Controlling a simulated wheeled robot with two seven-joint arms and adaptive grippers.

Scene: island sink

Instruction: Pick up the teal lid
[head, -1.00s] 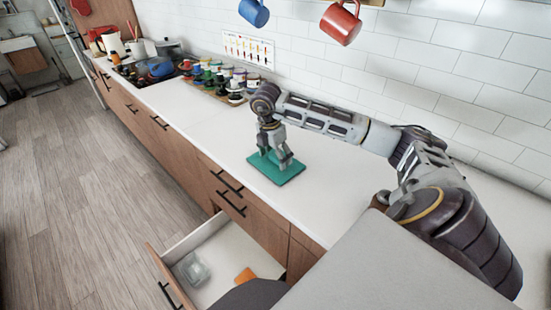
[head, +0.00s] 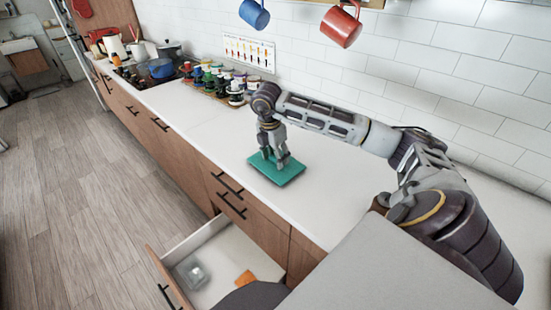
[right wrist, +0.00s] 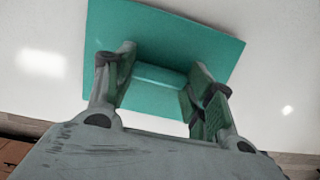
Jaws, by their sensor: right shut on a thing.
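The teal lid (head: 281,172) is a flat square plate at the counter's front edge in the head view. In the right wrist view the teal lid (right wrist: 205,50) shows a raised bar handle (right wrist: 158,79) across its middle. My right gripper (head: 273,160) is above the lid, pointing down. Its fingers (right wrist: 155,82) stand at the two ends of the handle and are shut on it. I cannot tell whether the lid rests on the counter or is slightly raised. My left gripper is not in view.
The white counter (head: 320,200) is clear around the lid. Below it an open drawer (head: 218,250) holds a clear container (head: 195,274) and an orange item (head: 245,278). Several small cups (head: 222,80) stand further back, and a blue pot (head: 161,69) sits on the stove. Mugs (head: 340,25) hang above.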

